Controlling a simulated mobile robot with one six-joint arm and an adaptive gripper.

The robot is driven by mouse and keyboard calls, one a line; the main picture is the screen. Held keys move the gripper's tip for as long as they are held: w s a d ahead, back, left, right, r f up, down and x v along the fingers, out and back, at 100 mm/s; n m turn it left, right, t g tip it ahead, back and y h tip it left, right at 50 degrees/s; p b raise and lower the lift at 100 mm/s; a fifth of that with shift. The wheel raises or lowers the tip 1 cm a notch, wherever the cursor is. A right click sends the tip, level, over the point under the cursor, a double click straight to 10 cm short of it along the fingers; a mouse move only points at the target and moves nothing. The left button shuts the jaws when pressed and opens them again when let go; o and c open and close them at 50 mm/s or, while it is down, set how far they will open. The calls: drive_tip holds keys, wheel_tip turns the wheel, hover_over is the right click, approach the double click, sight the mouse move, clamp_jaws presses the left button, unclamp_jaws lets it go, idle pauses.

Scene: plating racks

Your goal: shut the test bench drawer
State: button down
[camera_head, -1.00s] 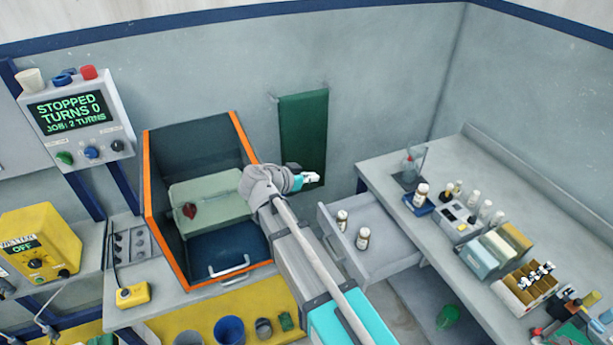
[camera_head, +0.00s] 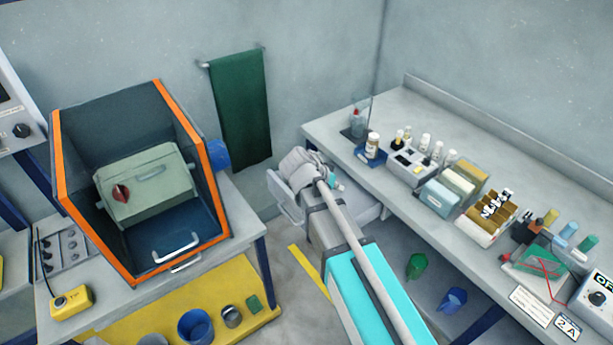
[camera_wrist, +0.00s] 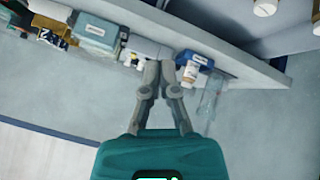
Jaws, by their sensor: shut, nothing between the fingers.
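The test bench (camera_head: 415,225) stands along the right wall. Its grey drawer (camera_head: 367,212) sticks out from the bench's left side, open, with a handle (camera_head: 290,212) on its front. My arm covers much of the drawer, and its contents are hidden. My gripper (camera_head: 338,185) is over the drawer area, close to the bench edge; whether it touches the drawer cannot be told. In the wrist view my gripper's fingers (camera_wrist: 160,66) are together and empty, with the bench edge behind them.
An orange-edged hood (camera_head: 205,190) stands on the left table. Green (camera_head: 416,266) and blue (camera_head: 452,298) containers are below the bench. Floor between the tables is partly clear.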

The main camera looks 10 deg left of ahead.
drive_tip(key=s+d+f+n+g+y+b, duration=0.1)
drive_tip(key=s+d+f+g+y+b, duration=0.1)
drive_tip(key=d+f+b, duration=0.7)
drive_tip(key=s+d+f+n+g+y+b, duration=0.2)
drive_tip(key=s+d+f+b, duration=0.5)
drive_tip(key=d+f, duration=0.9)
drive_tip(key=g+y+b, duration=0.1)
drive_tip(key=y+b, duration=0.1)
drive_tip(key=b, duration=0.1)
drive_tip(key=shift+s+f+g+b, duration=0.2)
drive_tip(key=shift+f+g+b, duration=0.1)
drive_tip(key=shift+f, duration=0.1)
drive_tip(key=shift+a, duration=0.15)
